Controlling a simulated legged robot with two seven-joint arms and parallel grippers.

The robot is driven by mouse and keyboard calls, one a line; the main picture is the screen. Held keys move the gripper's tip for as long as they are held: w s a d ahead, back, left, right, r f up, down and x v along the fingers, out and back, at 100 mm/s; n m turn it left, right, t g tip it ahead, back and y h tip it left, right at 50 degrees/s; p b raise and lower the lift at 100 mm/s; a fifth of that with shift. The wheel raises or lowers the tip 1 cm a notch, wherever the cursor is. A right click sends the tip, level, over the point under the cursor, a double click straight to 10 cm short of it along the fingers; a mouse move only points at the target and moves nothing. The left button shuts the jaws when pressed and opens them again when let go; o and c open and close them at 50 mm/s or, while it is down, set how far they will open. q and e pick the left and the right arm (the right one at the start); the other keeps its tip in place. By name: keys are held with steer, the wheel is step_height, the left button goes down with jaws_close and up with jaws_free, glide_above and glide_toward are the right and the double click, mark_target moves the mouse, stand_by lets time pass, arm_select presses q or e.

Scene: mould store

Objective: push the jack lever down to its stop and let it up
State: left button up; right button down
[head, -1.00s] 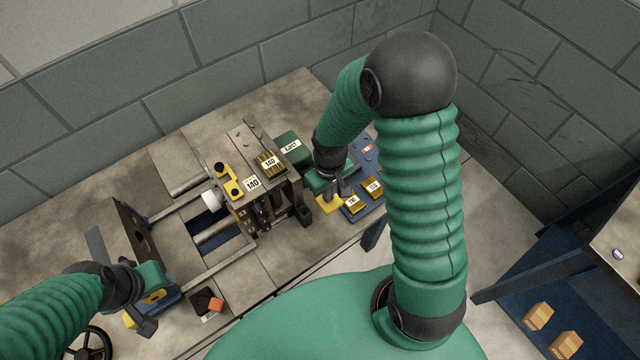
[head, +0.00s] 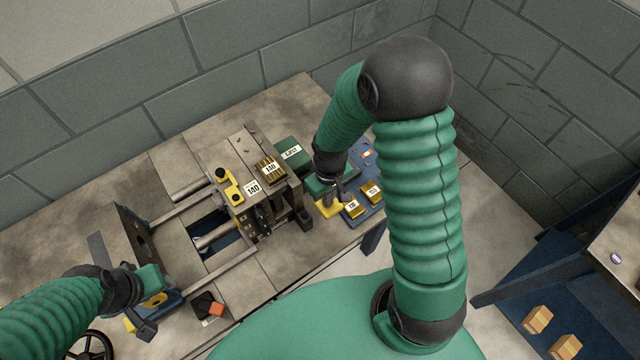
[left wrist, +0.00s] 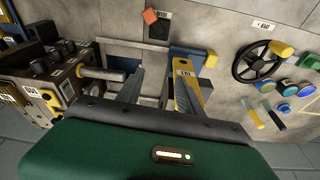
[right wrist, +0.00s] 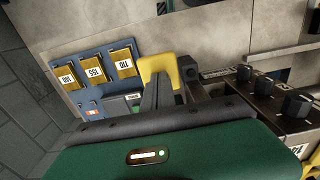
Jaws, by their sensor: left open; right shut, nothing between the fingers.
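The jack lever shows as a yellow pad (head: 328,209) beside the green unit (head: 292,153) with a white label. It also shows in the right wrist view (right wrist: 158,65). My right gripper (head: 339,192) is shut and empty, with its fingertips at the near edge of the pad. I cannot tell whether they touch it. The lever's arm is mostly hidden behind the gripper.
A blue tray (head: 366,152) with labelled brass blocks lies right of the lever. The dark mould unit (head: 252,188), with yellow clamp and rails, stands to its left. A handwheel (head: 92,345) is at the near left. A lower blue shelf (head: 560,290) holds cartons at right.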

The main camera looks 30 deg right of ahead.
arm_select(q)
steer(key=w+p+v, duration=0.2)
steer(key=p+v, duration=0.7)
steer(key=v, duration=0.1)
steer(key=shift+r+p, duration=0.35)
arm_select(e)
step_height(320, 180, up, 11)
arm_select(q)
steer(key=shift+w, duration=0.15)
arm_select(e)
steer(key=shift+f, duration=0.1)
arm_select(q)
steer(key=b+x, duration=0.2)
steer(key=s+b+x, duration=0.1)
steer(key=b+x, duration=0.2)
steer(key=shift+d+f, duration=0.1)
steer(key=shift+f, duration=0.2)
arm_select(e)
steer(key=s+a+r+m+t, duration=0.1)
steer(key=s+a+r+t, duration=0.1)
steer(key=s+a+r, duration=0.2)
steer(key=shift+a+r+t, duration=0.15)
steer(key=shift+r+t, duration=0.15)
steer(key=shift+r, duration=0.1)
arm_select(q)
steer(key=shift+s, duration=0.15)
arm_select(e)
steer(key=shift+a, duration=0.15)
arm_select(q)
steer(key=shift+c, duration=0.2)
